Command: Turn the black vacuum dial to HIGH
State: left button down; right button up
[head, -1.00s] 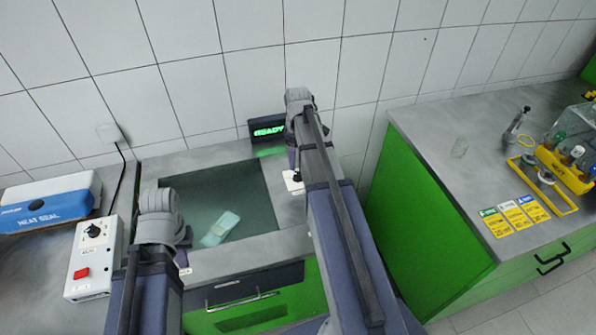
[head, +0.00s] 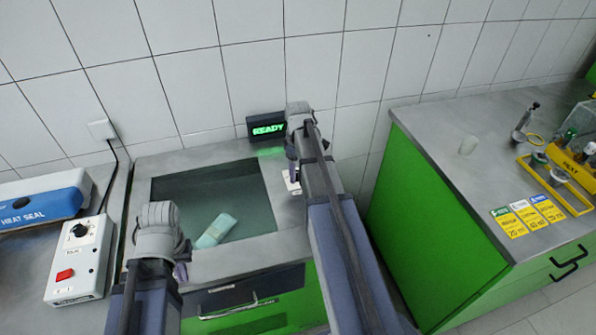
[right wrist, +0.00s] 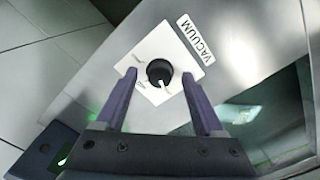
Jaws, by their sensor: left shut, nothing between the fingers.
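The black vacuum dial (right wrist: 159,72) sits on a white square plate (right wrist: 151,50) next to a VACUUM label (right wrist: 195,39) in the right wrist view. A pale pointer mark on the dial points toward the lower right of that picture. Small words on the plate are too blurred to read. My right gripper (right wrist: 159,76) is open, with one finger on each side of the dial and gaps between. In the head view my right gripper (head: 291,168) hides the dial, and only part of the plate shows. My left gripper (head: 182,265) is shut and empty near the basin's front left.
A dark recessed basin (head: 168,190) holds a pale green pouch (head: 215,231). A green READY display (head: 267,129) stands behind it. A white control box (head: 82,258) with a black knob and red button is at left, beside the heat sealer (head: 40,203). A green-sided counter (head: 425,215) stands at right.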

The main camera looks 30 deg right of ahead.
grip_shut()
dwell(0.3)
